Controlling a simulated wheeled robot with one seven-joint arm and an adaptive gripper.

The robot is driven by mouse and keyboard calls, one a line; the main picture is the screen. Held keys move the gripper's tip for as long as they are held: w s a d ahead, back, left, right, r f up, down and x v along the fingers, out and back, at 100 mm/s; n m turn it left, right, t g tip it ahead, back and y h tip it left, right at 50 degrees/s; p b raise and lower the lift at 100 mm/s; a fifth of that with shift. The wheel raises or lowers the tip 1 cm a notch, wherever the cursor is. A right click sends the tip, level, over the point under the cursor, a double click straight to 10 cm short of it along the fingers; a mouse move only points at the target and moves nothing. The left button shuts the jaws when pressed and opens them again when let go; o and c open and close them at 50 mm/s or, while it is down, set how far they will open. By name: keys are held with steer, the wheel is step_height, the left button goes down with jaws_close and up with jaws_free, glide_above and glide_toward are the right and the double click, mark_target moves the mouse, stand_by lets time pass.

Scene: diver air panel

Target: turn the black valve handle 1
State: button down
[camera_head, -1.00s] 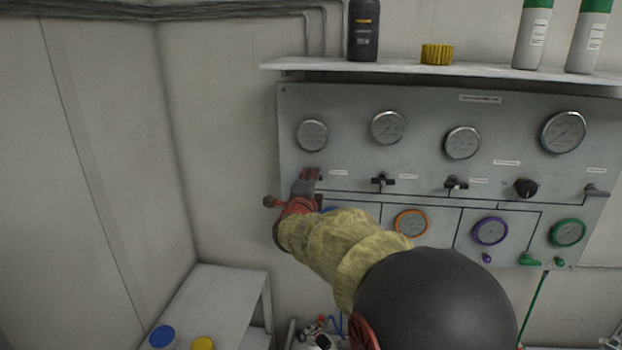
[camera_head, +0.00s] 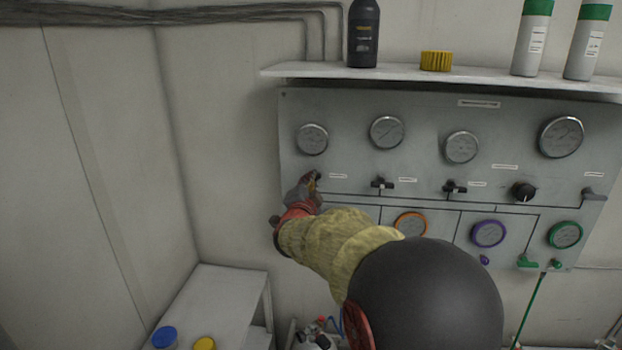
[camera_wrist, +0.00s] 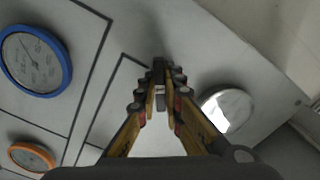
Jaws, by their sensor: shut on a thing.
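My gripper (camera_head: 313,182) is at the left end of the grey panel (camera_head: 345,103), below the leftmost gauge. In the wrist view my gripper (camera_wrist: 160,92) has its two yellow fingers drawn together on a small dark part, the black valve handle 1 (camera_wrist: 159,66). A pale metal piece shows between the fingertips. In the head view my gripper and wrist hide most of this handle. Its exact angle cannot be told. Two similar black valve handles (camera_head: 382,185) (camera_head: 455,187) sit farther right in the same row, untouched.
Gauges (camera_head: 387,132) line the panel above the handles. A blue-rimmed gauge (camera_wrist: 36,61) and an orange-rimmed gauge (camera_wrist: 31,157) lie close by in the wrist view. A black knob (camera_head: 524,191) is at right. A shelf (camera_head: 480,80) with bottles overhangs the panel. A side table (camera_head: 215,290) stands lower left.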

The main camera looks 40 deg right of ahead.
steer(key=n+p, duration=0.2)
steer(key=n, duration=0.3)
steer(key=shift+p, duration=0.3)
steer(key=shift+n+p, duration=0.9)
steer(key=shift+n, duration=1.2)
steer(key=shift+f, duration=0.1)
steer(key=c, duration=2)
jaws_free()
steer(key=shift+c, duration=0.2)
steer(key=shift+o, duration=0.7)
steer(key=shift+a, duration=0.1)
steer(key=v, duration=1.2)
